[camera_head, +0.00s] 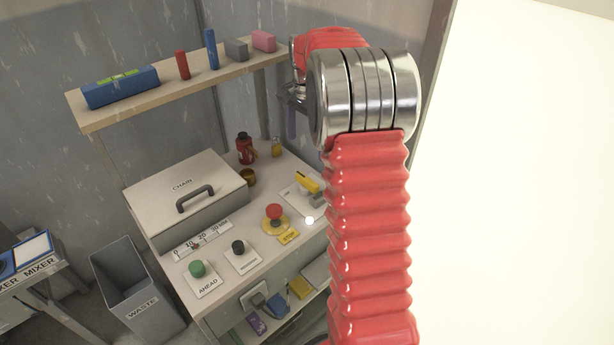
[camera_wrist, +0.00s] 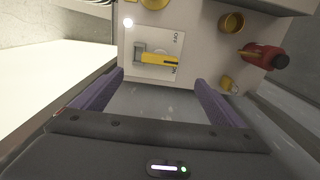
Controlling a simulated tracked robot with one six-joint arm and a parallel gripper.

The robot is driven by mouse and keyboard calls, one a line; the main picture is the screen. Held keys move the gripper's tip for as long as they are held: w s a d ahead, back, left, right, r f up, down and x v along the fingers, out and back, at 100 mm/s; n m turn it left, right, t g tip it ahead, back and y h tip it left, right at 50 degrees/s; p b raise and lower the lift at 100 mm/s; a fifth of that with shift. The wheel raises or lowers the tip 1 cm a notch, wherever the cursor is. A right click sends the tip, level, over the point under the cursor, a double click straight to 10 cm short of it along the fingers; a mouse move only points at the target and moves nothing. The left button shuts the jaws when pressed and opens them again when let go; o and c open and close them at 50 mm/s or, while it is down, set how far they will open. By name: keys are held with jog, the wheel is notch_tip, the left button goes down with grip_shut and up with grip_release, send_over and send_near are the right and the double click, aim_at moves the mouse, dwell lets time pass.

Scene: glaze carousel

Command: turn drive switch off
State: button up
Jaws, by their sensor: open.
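The drive switch shows in the wrist view as a yellow lever (camera_wrist: 158,58) on a grey mount, on a white plate (camera_wrist: 165,39) marked OFF and ON. The lever lies nearly level across the plate, its free end at the right, close to the ON mark. In the head view the yellow lever (camera_head: 307,183) is on the bench top, left of my red arm. My gripper (camera_wrist: 159,78) has two purple fingers spread wide apart with nothing between them. The lever lies ahead of the fingertips, and no contact shows. In the head view my arm hides most of the gripper.
A red emergency-type button (camera_head: 274,212) on a yellow base stands near the switch. A red bottle (camera_head: 245,149), a brass cup (camera_head: 248,177) and a small yellow item (camera_head: 277,147) stand behind. The CHAIN box (camera_head: 180,205) is left; a shelf (camera_head: 190,82) with several objects hangs above.

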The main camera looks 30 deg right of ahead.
aim_at(307, 179)
jog(key=shift+f, duration=0.2)
notch_tip(307, 179, down, 14)
jog(key=shift+r, duration=0.25)
dwell(0.6)
jog(key=shift+c, duration=0.3)
jog(key=c, duration=0.9)
jog(key=shift+d, duration=0.2)
jog(key=shift+c, duration=0.5)
jog(key=shift+a, duration=0.15)
